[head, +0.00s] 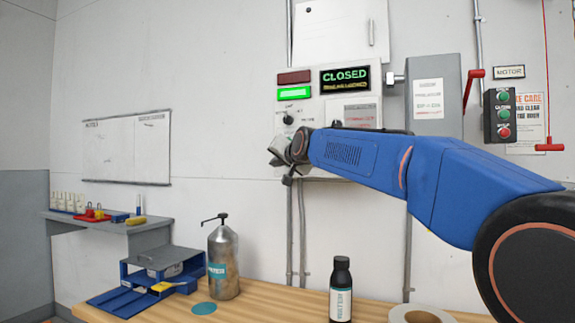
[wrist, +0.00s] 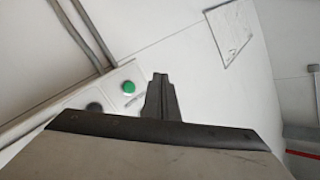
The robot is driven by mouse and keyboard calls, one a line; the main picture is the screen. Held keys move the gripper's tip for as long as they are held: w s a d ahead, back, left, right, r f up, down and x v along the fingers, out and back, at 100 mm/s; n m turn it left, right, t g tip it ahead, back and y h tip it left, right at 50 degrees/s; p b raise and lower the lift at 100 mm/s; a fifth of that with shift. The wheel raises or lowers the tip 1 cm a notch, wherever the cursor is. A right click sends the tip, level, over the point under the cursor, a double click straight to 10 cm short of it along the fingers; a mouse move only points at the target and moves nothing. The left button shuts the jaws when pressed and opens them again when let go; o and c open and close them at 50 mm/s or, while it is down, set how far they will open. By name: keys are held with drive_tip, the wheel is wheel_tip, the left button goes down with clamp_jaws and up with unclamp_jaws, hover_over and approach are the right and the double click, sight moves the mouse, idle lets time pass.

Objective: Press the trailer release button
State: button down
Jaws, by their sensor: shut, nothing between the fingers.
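A light control panel (head: 312,108) is on the wall, with a black knob on its left part. In the wrist view a round green button (wrist: 129,87) sits on a pale panel face, with a dark round control (wrist: 95,107) beside it. I cannot read which control is labelled trailer release. My gripper (head: 277,155) is in front of the panel's lower left edge, its arm covering part of the panel. In the wrist view my gripper (wrist: 160,82) is shut and empty, its tips just right of the green button; contact cannot be told.
A display reading CLOSED (head: 345,78) and a lit green lamp (head: 294,93) are above. A grey box with a red lever (head: 472,82) and a push-button station (head: 501,116) are to the right. A pump bottle (head: 223,262) and dark bottle (head: 341,290) stand on the wooden bench below.

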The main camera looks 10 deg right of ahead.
drive_tip(key=w+d, duration=0.5)
drive_tip(key=w, duration=0.2)
idle(0.6)
drive_tip(key=shift+w+d, duration=0.2)
idle(1.8)
drive_tip(key=shift+w+d, duration=0.15)
drive_tip(key=shift+w, duration=0.05)
drive_tip(key=shift+w+d, duration=0.2)
drive_tip(key=shift+w, duration=0.15)
idle(0.9)
drive_tip(key=shift+s, duration=0.1)
idle(0.3)
drive_tip(key=shift+s+a, duration=0.45)
drive_tip(key=shift+s, duration=0.15)
drive_tip(key=shift+s+a, duration=0.75)
drive_tip(key=shift+s, duration=0.3)
drive_tip(key=shift+s+a, duration=0.75)
drive_tip(key=shift+s, duration=0.25)
